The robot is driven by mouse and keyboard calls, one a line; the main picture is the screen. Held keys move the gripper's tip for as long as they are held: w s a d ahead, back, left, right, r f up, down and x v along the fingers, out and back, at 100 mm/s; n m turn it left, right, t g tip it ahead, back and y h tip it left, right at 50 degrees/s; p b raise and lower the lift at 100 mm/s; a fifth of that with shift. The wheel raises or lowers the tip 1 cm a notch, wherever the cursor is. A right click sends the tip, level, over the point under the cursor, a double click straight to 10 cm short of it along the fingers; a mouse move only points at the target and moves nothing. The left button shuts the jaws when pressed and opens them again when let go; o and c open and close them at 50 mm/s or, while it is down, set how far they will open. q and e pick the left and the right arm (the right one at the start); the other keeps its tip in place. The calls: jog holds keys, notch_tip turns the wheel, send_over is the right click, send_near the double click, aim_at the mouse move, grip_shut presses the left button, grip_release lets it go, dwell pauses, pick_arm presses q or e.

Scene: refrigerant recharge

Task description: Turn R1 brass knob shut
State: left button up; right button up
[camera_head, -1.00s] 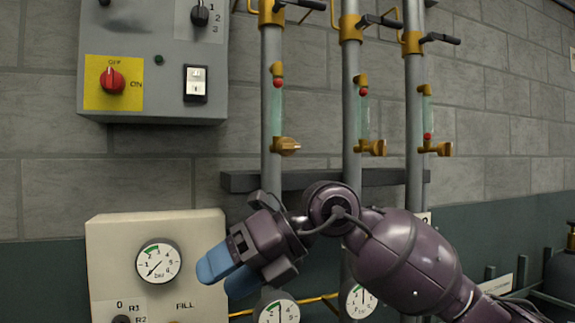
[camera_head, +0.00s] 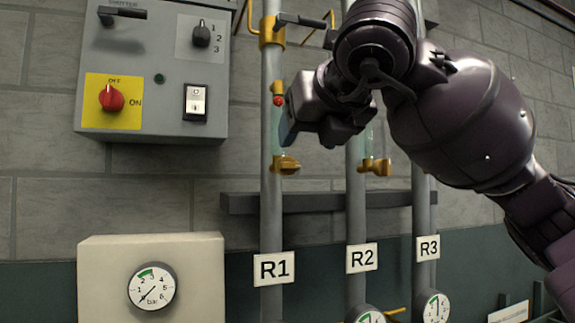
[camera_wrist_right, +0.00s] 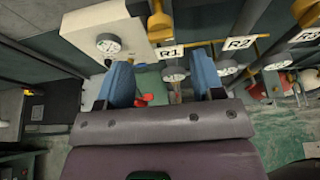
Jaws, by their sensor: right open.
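The R1 brass knob (camera_head: 285,165) sits at the lower end of the sight tube on the R1 pipe (camera_head: 271,215), above the R1 label (camera_head: 273,268). My right gripper (camera_head: 288,125) is just above the knob in the head view, in front of the tube and apart from the knob. In the right wrist view, its two blue fingers (camera_wrist_right: 162,66) are spread with nothing between them. A brass part (camera_wrist_right: 159,22) shows above the R1 label there, beyond the fingertips. My left gripper is in neither view.
The R2 brass knob (camera_head: 375,166) is close on the right; my arm covers much of the R2 and R3 pipes. A grey switch box (camera_head: 150,70) is at upper left. A beige gauge box (camera_head: 205,260) is below. A dark rail (camera_head: 240,203) crosses below the knobs.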

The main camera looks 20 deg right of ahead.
aim_at(289, 163)
jog(key=x, duration=1)
jog(key=shift+f+p, duration=0.1)
jog(key=shift+p, duration=0.25)
jog(key=c, duration=0.9)
